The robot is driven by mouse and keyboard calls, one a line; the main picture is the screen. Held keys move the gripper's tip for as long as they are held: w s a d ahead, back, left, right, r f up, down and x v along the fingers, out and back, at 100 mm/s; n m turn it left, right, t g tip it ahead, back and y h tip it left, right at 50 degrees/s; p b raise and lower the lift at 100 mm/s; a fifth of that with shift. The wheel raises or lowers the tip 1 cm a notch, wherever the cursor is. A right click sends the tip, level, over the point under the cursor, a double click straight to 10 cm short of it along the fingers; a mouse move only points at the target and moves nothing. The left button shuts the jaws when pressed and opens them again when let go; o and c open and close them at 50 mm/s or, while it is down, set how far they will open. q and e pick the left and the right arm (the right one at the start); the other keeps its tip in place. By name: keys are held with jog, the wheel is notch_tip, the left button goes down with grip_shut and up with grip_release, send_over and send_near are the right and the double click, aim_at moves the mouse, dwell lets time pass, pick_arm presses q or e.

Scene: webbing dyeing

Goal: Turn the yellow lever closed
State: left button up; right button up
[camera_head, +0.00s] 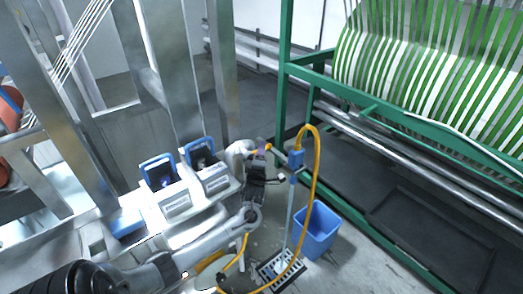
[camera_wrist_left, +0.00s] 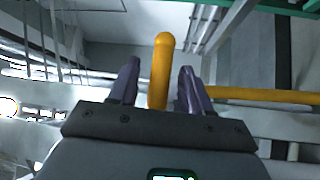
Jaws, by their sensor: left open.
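My left gripper (camera_head: 260,148) reaches from the lower left to the valve by the green frame. Its purple fingers are open, and in the left wrist view (camera_wrist_left: 153,88) they stand on both sides of the yellow lever (camera_wrist_left: 161,70). The lever points up between the fingers, with a gap visible towards the right finger. A yellow hose (camera_head: 316,180) loops up from a blue fitting (camera_head: 296,158) next to the gripper. My right gripper is not in view.
A blue bin (camera_head: 319,230) and a black floor grate (camera_head: 283,268) are below the hose. A green frame (camera_head: 284,85) with a roll of green webbing (camera_head: 430,80) stands at the right. Blue-framed machine parts (camera_head: 158,171) are left of the gripper.

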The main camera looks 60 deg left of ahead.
pick_arm(q)
jog(key=shift+w+a, duration=0.45)
jog(key=shift+a, duration=0.15)
grip_shut()
